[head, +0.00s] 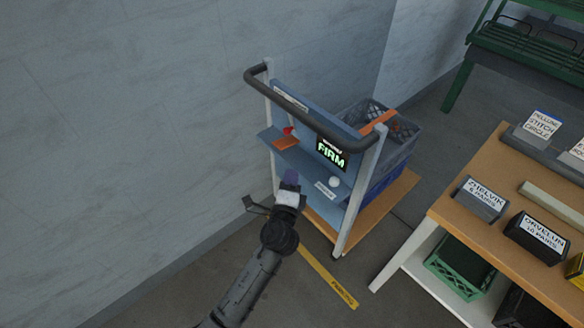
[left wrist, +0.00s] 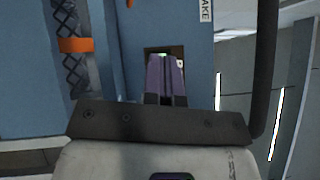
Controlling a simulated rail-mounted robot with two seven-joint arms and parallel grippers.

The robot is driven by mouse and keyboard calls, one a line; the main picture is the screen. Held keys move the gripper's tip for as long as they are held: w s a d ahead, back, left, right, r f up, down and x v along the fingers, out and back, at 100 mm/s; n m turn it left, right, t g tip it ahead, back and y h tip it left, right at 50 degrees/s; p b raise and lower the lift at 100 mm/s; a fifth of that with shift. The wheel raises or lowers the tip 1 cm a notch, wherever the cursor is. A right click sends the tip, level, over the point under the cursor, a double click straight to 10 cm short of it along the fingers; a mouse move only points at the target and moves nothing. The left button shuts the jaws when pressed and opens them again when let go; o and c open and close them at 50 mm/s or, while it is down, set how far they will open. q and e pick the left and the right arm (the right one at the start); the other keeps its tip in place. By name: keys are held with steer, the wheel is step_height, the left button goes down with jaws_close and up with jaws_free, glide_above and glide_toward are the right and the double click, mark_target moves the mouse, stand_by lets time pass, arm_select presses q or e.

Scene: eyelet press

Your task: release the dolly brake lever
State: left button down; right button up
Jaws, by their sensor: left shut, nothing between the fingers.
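The dolly (head: 351,205) stands by the wall, with a blue panel, a dark push handle (head: 310,121) and a wooden deck. My left gripper (head: 290,177) is at the panel's lower left part, its purple fingers closed together and empty. In the left wrist view the fingers (left wrist: 166,75) point at a dark slot (left wrist: 165,49) in the blue panel and cover most of it. A white label (left wrist: 206,10) ending in "AKE" is up and right of the slot. I cannot make out the brake lever; the fingers may hide it. My right gripper is not in view.
A lit "FIRM" display (head: 331,154) and a white knob (head: 335,182) are on the panel. A grey crate (head: 398,148) rides behind it. A wooden table (head: 473,172) with labelled boxes stands at right. A yellow floor strip (head: 325,277) lies in front; floor around it is clear.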

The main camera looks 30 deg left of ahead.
arm_select(q)
steer(key=shift+s, duration=0.1)
